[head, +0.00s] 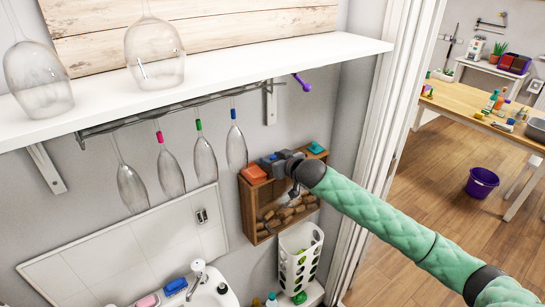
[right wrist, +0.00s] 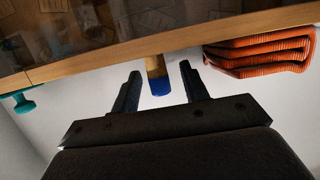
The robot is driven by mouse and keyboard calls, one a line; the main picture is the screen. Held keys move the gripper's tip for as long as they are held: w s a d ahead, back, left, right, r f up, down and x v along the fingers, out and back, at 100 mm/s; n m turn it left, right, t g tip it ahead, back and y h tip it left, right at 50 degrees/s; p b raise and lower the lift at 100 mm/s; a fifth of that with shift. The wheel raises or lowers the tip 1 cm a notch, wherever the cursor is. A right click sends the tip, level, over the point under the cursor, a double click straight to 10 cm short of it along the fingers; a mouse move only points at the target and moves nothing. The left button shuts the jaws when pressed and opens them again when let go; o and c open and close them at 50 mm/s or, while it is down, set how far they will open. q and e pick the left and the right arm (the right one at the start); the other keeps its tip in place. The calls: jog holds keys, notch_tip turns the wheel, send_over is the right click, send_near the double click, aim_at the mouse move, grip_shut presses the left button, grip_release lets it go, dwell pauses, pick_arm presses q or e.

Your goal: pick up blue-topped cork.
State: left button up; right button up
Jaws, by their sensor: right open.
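The blue-topped cork (right wrist: 158,80) stands on the wooden edge of the cork box (right wrist: 100,52) in the right wrist view, its blue end pointing away from the box. My right gripper (right wrist: 157,70) is open, one finger on each side of the cork with gaps between. In the head view my right gripper (head: 268,163) is at the top of the wall-mounted cork box (head: 248,215), and I cannot make out the cork there. My left gripper is out of view.
A folded orange cloth (head: 254,174) and a teal item (head: 316,148) lie on the box top, either side of my gripper. Stemmed glasses (head: 205,163) hang from a rack under the white shelf (head: 200,85), left of the arm. The door frame (head: 385,110) is right.

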jog(key=shift+w+f, duration=0.1)
jog(key=shift+w, duration=0.05)
jog(key=shift+c, duration=0.7)
jog(key=c, duration=0.6)
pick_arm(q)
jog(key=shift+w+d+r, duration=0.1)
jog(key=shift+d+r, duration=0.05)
